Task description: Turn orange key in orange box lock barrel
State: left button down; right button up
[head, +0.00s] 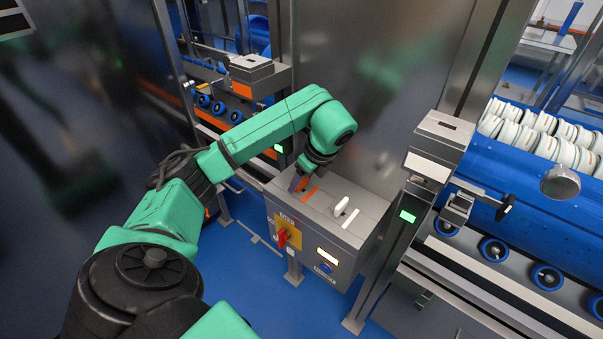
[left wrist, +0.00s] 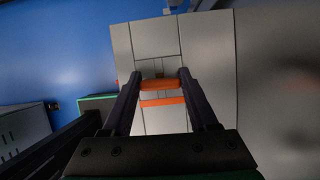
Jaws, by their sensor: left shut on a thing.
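The grey lock box (head: 323,245) stands in the middle of the head view. My left gripper (head: 302,182) reaches down to the left part of its top. In the left wrist view the gripper (left wrist: 162,84) is shut on the orange key (left wrist: 160,85), which lies crosswise between the two dark fingers. An orange stripe (left wrist: 163,102) lies on the box top beside the key. The lock barrel under the key is hidden, so I cannot tell how far the key is turned. My right gripper is out of view.
A white key (head: 341,206) with a white stripe (head: 350,218) is on the same box top, to the right. A red switch (head: 283,237) is on the box front. A grey post (head: 408,222) with a green light stands to the right. A steel panel rises behind the box.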

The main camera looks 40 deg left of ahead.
pick_arm(q)
jog(key=shift+r+n+p, duration=0.2)
jog(key=shift+n+p, duration=0.1)
jog(key=shift+p, duration=0.15)
jog(key=shift+n+g+p, duration=0.4)
jog(key=shift+n+p, duration=0.4)
jog(key=shift+f+n+g+p, duration=0.15)
jog(key=shift+n+g+p, duration=0.2)
jog(key=shift+n, duration=0.25)
